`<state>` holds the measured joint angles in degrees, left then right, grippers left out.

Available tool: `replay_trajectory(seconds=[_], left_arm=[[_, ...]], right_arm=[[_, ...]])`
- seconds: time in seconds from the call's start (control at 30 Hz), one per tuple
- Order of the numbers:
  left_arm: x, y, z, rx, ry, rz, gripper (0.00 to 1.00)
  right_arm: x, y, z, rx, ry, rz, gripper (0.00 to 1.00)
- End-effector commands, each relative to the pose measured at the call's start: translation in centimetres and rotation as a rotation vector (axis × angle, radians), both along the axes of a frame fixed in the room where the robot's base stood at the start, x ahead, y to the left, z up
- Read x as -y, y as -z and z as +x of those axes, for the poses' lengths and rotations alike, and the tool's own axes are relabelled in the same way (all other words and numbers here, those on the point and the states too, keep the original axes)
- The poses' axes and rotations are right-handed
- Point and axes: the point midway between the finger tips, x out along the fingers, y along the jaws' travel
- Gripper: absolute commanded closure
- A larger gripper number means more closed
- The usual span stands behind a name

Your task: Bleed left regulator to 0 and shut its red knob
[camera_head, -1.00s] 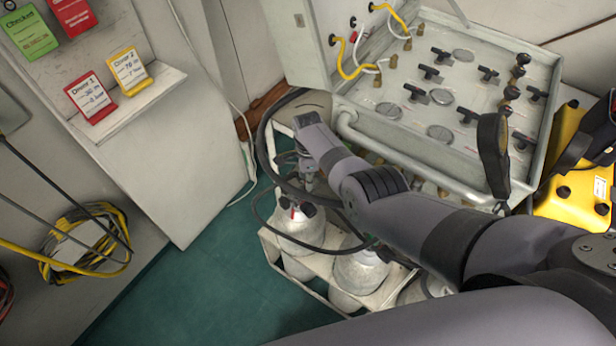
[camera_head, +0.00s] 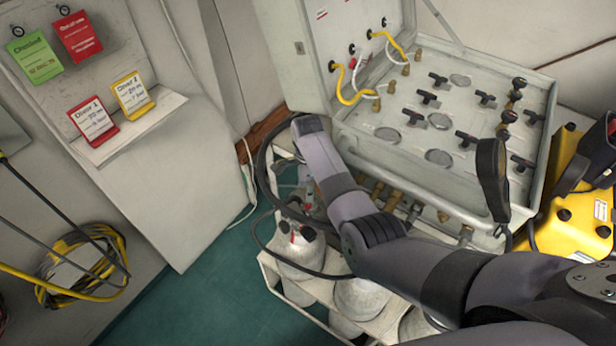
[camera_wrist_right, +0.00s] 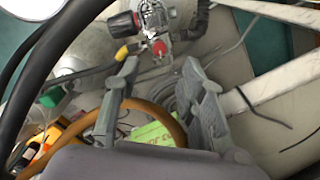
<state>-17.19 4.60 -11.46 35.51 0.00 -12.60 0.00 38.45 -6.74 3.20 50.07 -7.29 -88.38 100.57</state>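In the right wrist view a metal regulator (camera_wrist_right: 155,17) has a black knob with a red ring (camera_wrist_right: 122,23) on its left and a small red knob (camera_wrist_right: 159,47) below its body. My right gripper (camera_wrist_right: 160,72) is open, its two grey fingers apart on either side below the red knob. Nothing is held between the fingertips. In the head view my right arm reaches over the gas cylinders (camera_head: 297,249); its gripper and the regulator are mostly hidden or too small to tell. My left gripper is not in view.
The open air panel case (camera_head: 385,152) with several black valves stands behind my right arm. Black hoses (camera_head: 262,150) loop around the cylinders. A yellow case (camera_head: 572,207) is at right. Cards, including a red Diver 1 card (camera_head: 93,121), stand on the left shelf.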

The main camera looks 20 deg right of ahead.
Motion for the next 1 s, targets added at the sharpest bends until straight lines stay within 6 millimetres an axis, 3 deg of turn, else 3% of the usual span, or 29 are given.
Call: replay_trajectory(seconds=[0.1,0.3,1.0], left_arm=[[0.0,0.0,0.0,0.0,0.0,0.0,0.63],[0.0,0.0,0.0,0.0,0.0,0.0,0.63],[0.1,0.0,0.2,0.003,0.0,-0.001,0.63]], right_arm=[[0.0,-2.4,0.1,0.003,0.0,0.001,0.63],[0.0,-4.5,0.0,0.001,0.0,0.0,0.63],[0.0,-4.9,0.0,-0.001,0.0,-0.001,0.63]])
